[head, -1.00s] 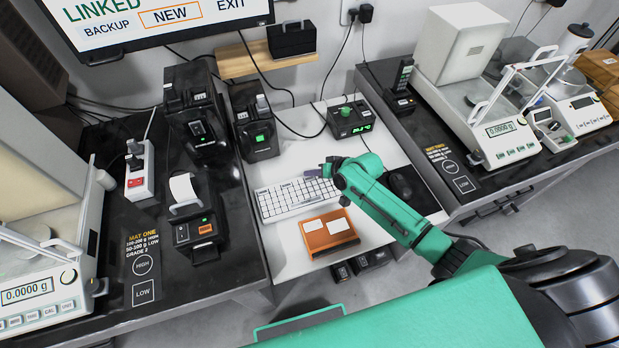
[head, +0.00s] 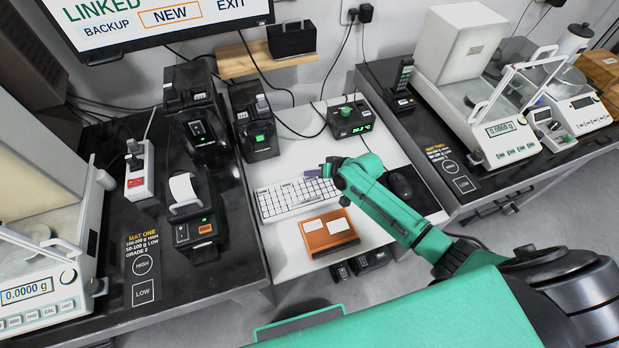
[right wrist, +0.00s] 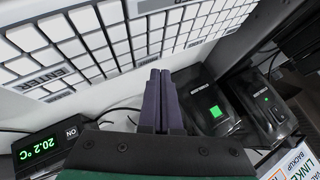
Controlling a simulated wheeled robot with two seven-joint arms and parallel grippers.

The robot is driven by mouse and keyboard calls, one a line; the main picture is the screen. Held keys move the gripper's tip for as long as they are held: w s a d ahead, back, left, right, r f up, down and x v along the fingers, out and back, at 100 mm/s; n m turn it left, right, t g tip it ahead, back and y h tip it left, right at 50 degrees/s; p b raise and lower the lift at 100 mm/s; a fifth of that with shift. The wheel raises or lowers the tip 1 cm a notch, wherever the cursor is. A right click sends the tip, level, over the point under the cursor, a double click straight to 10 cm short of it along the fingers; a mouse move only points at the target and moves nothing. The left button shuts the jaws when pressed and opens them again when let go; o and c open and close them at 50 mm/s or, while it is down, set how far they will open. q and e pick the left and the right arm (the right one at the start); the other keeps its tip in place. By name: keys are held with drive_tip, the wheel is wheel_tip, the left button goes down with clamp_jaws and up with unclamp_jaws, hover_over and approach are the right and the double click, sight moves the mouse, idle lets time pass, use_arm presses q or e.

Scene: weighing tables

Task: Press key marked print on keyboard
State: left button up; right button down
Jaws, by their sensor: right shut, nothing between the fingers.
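The white keyboard (head: 285,203) lies on the white middle table. It also fills the top of the right wrist view (right wrist: 110,45), where one key reads ENTER (right wrist: 38,79). I cannot tell whether the tips touch a key. My left gripper is not in view.
An orange-brown tray (head: 313,246) with white cards lies in front of the keyboard. A black mouse (head: 400,186) is right of it. A temperature box (head: 349,119) and a black device with a green button (head: 257,138) stand behind. The screen (head: 165,20) reads LINKED, BACKUP, NEW, EXIT.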

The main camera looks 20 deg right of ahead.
drive_tip(key=shift+f, duration=0.35)
drive_tip(key=shift+f+b, duration=0.35)
drive_tip(key=shift+f, duration=0.05)
idle(0.4)
drive_tip(key=shift+r+p, duration=0.8)
drive_tip(key=shift+p, duration=0.05)
wheel_tip(320, 180, up, 5)
drive_tip(key=p, duration=0.5)
drive_tip(key=shift+r, duration=0.1)
idle(0.6)
